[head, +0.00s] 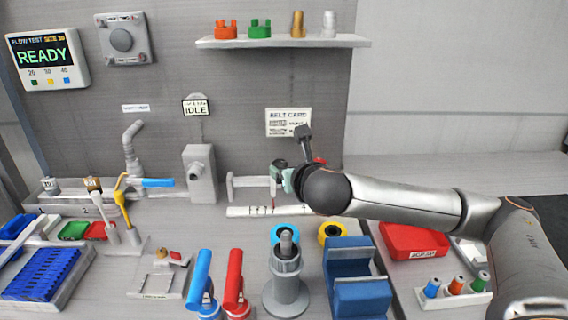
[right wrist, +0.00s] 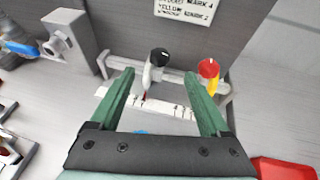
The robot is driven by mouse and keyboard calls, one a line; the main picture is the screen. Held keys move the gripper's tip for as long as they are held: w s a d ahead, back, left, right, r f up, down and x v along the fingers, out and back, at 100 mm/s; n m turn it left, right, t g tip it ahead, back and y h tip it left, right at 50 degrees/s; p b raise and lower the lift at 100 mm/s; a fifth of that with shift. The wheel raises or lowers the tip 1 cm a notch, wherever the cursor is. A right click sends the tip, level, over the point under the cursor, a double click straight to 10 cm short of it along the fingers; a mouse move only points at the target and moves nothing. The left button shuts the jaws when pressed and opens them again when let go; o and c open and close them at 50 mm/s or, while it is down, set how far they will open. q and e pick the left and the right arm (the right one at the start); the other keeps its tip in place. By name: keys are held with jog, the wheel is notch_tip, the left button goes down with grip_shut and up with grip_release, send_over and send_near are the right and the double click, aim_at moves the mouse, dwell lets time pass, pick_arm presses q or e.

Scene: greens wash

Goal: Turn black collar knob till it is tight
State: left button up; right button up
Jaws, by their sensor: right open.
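The black collar knob (right wrist: 158,57) sits on a pale collar with a small red pointer, on a rail behind a white marked scale (right wrist: 165,107) in the right wrist view. My right gripper (right wrist: 160,74) is open, with its green fingers apart on either side of the knob's collar in that view. I cannot tell whether they touch it. In the head view my right gripper (head: 284,177) is at the rail, above the scale (head: 262,211), and hides the knob. My left gripper is not in view.
A second collar with a red and yellow knob (right wrist: 208,69) stands just right of the black one. A grey block (head: 200,174) is left of the rail. A grey post stand (head: 287,290), blue block (head: 356,280) and red tray (head: 412,239) stand in front.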

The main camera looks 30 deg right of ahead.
aim_at(280, 162)
jog(key=b+x, duration=0.1)
jog(key=x, duration=1)
jog(key=shift+f, duration=0.1)
grip_shut()
dwell(0.4)
